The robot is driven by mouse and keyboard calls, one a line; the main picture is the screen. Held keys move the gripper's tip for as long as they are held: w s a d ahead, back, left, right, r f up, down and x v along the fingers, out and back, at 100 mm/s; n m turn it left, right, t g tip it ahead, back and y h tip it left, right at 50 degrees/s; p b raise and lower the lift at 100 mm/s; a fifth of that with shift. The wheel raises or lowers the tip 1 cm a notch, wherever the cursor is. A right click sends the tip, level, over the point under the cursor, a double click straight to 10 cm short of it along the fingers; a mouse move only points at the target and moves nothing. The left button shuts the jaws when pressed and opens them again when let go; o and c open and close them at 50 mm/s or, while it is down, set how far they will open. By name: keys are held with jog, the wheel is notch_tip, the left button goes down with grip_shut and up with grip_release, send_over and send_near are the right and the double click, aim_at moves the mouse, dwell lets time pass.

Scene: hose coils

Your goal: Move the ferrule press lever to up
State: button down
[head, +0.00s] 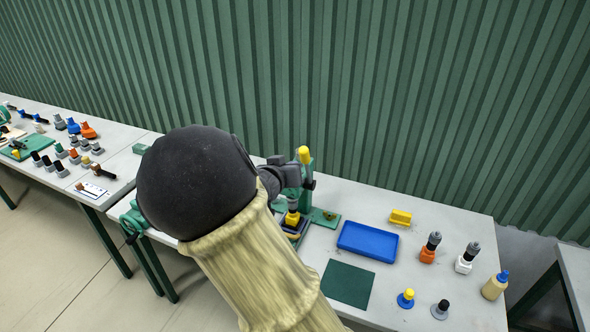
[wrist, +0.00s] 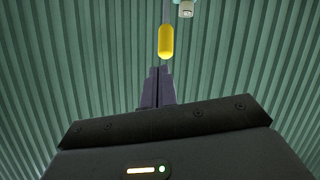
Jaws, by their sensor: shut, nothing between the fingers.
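The green ferrule press (head: 307,190) stands on the table, partly hidden behind my arm. Its lever's yellow grip (head: 304,154) shows at the top of the press, beside my gripper (head: 290,178). In the wrist view the yellow grip (wrist: 165,42) hangs on a thin grey rod, just beyond the tips of my gripper (wrist: 158,70). The fingers are shut together and empty. A narrow gap seems to show between fingertips and grip; I cannot tell whether they touch. The lever's pivot is not clear in either view.
A blue tray (head: 369,242), a yellow block (head: 400,217) and a dark green mat (head: 347,284) lie right of the press. Several bottles and fittings stand at the table's right end. A ribbed green wall (head: 400,90) rises behind.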

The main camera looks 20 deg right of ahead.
jog(key=s+f+n+t+h+b, duration=0.1)
jog(key=f+n+t+b, duration=0.3)
jog(key=n+b, duration=0.4)
jog(key=s+a+f+n+t+h+b, duration=0.1)
jog(key=s+f+n+t+b, duration=0.2)
jog(key=f+n+b, duration=0.4)
jog(key=n+t+b, duration=0.1)
jog(key=n+b, duration=0.1)
jog(key=b, duration=0.1)
jog(key=shift+a+f+n+h+b, duration=0.25)
jog(key=shift+f+n+h+b, duration=0.05)
jog(key=shift+h, duration=0.1)
jog(key=shift+w, duration=0.1)
jog(key=p, duration=0.5)
send_near(302, 158)
jog(key=x, duration=0.7)
jog(key=shift+d, duration=0.1)
jog(key=shift+b, duration=0.3)
